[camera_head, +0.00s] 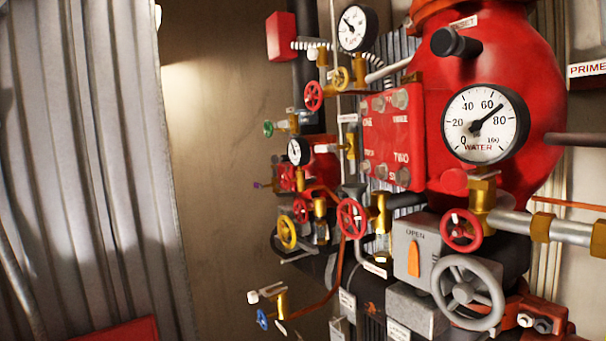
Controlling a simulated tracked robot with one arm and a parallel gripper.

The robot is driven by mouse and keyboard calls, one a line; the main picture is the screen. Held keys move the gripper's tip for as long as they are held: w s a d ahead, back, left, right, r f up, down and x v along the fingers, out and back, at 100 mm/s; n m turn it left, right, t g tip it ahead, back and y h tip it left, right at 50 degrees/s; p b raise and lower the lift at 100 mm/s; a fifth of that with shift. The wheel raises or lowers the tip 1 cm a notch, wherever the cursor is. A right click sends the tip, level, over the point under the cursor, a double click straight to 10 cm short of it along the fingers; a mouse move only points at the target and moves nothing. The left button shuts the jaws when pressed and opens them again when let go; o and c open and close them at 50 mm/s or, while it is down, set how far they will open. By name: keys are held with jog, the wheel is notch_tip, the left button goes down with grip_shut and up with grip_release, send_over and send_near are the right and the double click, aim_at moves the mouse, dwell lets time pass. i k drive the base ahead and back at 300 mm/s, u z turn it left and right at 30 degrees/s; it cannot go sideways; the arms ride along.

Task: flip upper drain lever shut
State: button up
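A dry riser valve assembly fills the right half of the view. I cannot tell for certain which part is the upper drain lever. At the lower left of the assembly, a brass fitting (280,300) carries a pale end piece and a blue handle (262,319). A thin pale bar (297,256) sits below the yellow handwheel (287,232). A small purple handle (262,185) sticks out to the left, below a green handwheel (268,128). No part of my gripper shows.
A red vessel (540,110) with a large water gauge (485,124) stands at right. A corrugated panel (90,160) stands left; the gap before the brown wall (220,200) looks clear.

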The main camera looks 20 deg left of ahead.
aim_at(324, 149)
jog(key=z, duration=0.15)
jog(key=i, duration=1)
jog(key=u, duration=0.65)
